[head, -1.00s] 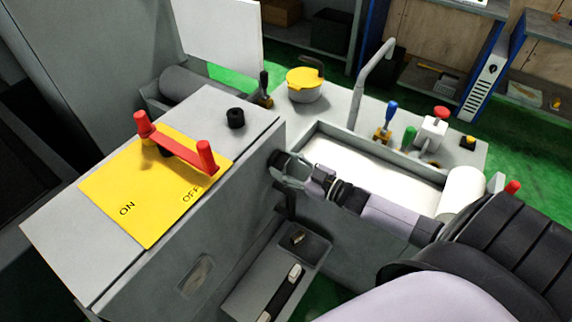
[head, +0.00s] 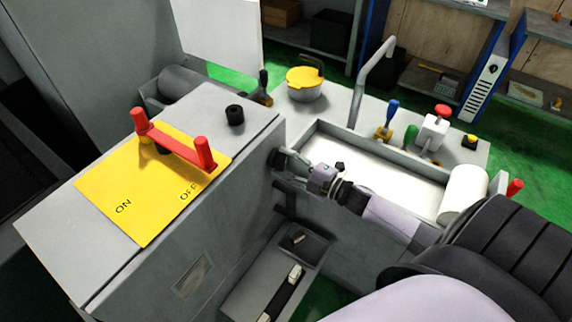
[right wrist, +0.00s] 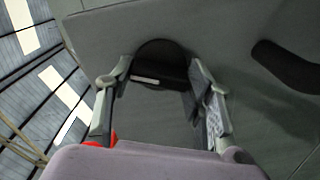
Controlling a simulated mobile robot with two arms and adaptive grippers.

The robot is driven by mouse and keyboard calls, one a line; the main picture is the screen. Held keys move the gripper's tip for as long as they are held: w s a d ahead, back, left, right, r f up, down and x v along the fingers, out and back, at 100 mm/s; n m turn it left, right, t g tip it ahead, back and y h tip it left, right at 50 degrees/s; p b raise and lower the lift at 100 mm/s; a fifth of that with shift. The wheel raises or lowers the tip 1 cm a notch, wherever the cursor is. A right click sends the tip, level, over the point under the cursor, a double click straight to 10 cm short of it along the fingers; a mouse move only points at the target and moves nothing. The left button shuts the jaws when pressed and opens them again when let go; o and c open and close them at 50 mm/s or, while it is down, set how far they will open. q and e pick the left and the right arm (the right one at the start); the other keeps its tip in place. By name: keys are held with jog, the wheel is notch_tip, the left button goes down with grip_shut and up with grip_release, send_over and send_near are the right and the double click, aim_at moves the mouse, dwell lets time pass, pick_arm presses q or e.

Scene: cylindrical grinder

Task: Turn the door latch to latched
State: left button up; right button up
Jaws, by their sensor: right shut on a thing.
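The door latch, a dark round knob (right wrist: 160,60) with a short pale mark, shows in the right wrist view on a grey panel. My right gripper (right wrist: 160,82) has a finger on each side of it and is shut on it. In the head view my right gripper (head: 281,159) is at the right side face of the grey machine housing (head: 240,205), and mostly hides the latch. Whether the latch stands latched cannot be told. My left gripper is not in view.
A yellow ON/OFF plate (head: 110,195) with a red handle (head: 178,150) tops the housing. A tray (head: 243,290) with small items lies below my right gripper. Right of it are a basin (head: 372,170), a bent pipe (head: 372,65) and a blue-handled lever (head: 392,108).

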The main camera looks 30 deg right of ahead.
jog(key=shift+n+b, duration=0.75)
jog(key=shift+n, duration=1.45)
jog(key=o, duration=1.2)
jog(key=shift+c, duration=0.2)
jog(key=shift+s, duration=0.1)
jog(key=v, duration=1.2)
